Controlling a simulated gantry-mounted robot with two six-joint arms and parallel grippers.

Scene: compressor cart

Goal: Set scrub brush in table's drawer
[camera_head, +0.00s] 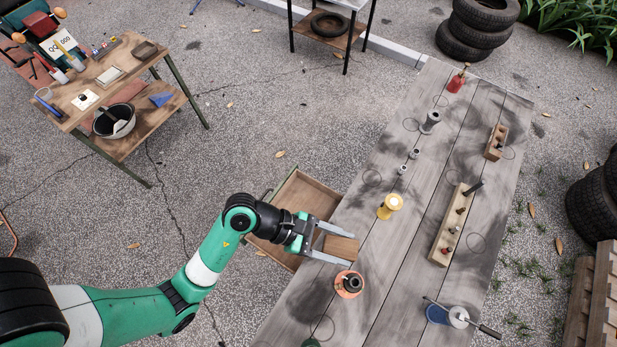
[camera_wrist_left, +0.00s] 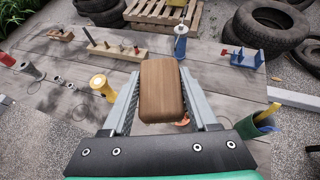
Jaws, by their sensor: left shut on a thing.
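My left gripper (camera_head: 331,245) is shut on the scrub brush (camera_head: 341,247), a brown wooden block. In the left wrist view the brush (camera_wrist_left: 162,90) sits between the two grey fingers, its wooden top facing the camera. No bristles show. The gripper holds it over the near-left edge of the grey plank table (camera_head: 400,270), beside the drawer. The table's drawer (camera_head: 300,196) is pulled out on the left side, and its visible wooden floor is empty. My forearm and gripper cover part of the drawer. My right gripper is in neither view.
On the table, a yellow cylinder (camera_head: 389,206) stands beyond the gripper and an orange-based part (camera_head: 349,284) just nearer. A wooden block with pegs (camera_head: 452,225) and a blue-based tool (camera_head: 447,315) stand to the right. A wooden workbench (camera_head: 110,80) is at the back left.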

